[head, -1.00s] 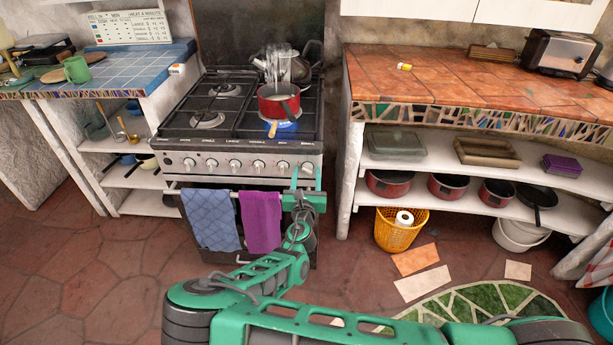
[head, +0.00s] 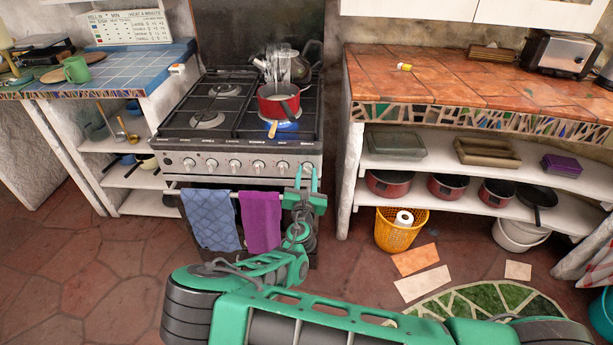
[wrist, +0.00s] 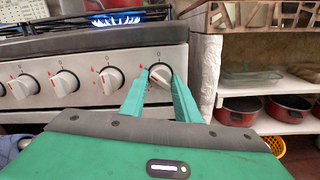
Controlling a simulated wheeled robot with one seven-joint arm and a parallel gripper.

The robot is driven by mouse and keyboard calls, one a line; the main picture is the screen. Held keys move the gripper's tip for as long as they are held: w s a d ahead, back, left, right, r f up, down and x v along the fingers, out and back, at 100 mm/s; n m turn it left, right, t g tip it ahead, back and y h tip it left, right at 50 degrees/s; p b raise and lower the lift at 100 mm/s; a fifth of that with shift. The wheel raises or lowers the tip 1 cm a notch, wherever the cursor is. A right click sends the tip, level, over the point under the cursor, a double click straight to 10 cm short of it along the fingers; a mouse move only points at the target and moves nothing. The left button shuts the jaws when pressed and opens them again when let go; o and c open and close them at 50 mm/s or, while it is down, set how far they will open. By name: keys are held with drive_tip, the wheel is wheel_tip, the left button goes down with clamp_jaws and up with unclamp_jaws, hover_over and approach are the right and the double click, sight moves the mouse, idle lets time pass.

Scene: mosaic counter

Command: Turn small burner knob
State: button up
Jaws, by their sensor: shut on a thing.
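The stove (head: 180,130) has a row of knobs along its front panel. My gripper (head: 306,172) is at the rightmost knob. In the wrist view my gripper (wrist: 160,82) has its two green fingers on either side of that knob (wrist: 161,70), shut on it. The knob is white with a red mark beside it, and its grip bar looks tilted. Other knobs (wrist: 65,82) to the left stand free. A blue flame (head: 285,126) burns under a red pot (head: 278,101) on the front right burner; it also shows in the wrist view (wrist: 115,19).
A blue towel (head: 211,219) and a purple towel (head: 260,221) hang on the oven rail left of my gripper. The tiled counter (head: 430,80) with pot shelves stands to the right. A yellow basket (head: 396,237) sits on the floor.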

drive_tip(key=m, duration=0.4)
drive_tip(key=shift+m, duration=0.3)
drive_tip(key=m, duration=0.4)
drive_tip(key=shift+m, duration=0.4)
drive_tip(key=o, duration=1)
drive_tip(key=shift+s, duration=0.1)
drive_tip(key=s, duration=1)
drive_tip(key=shift+s+a, duration=0.2)
drive_tip(key=shift+s, duration=0.1)
